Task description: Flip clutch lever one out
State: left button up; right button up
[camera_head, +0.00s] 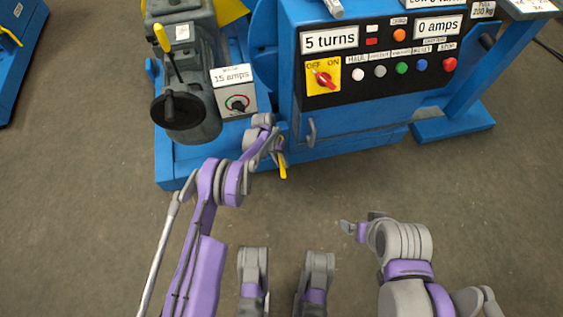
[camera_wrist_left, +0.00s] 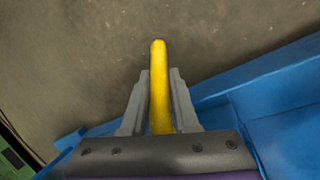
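A lever with a yellow handle (camera_head: 282,170) sticks out low at the front of the blue machine, at the middle of the head view. No label naming it can be read. My left gripper (camera_head: 278,152) is at this handle. In the left wrist view the yellow handle (camera_wrist_left: 158,85) stands between the two grey fingers of my left gripper (camera_wrist_left: 158,75), which lie close along both its sides and look shut on it. The lever's base is hidden behind the gripper. My right gripper (camera_head: 358,222) is open and empty over the floor.
A control panel (camera_head: 385,55) with buttons and a red switch is on the blue machine (camera_head: 350,128). A grey unit (camera_head: 190,60) with another yellow-tipped lever (camera_head: 162,40) and a black handwheel (camera_head: 178,109) stands at the left. The floor in front is clear.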

pick_arm(q)
jog(key=o, duration=0.4)
jog(key=p+v, duration=0.2)
jog(key=v, duration=0.9)
jog(key=shift+s+f, duration=0.1)
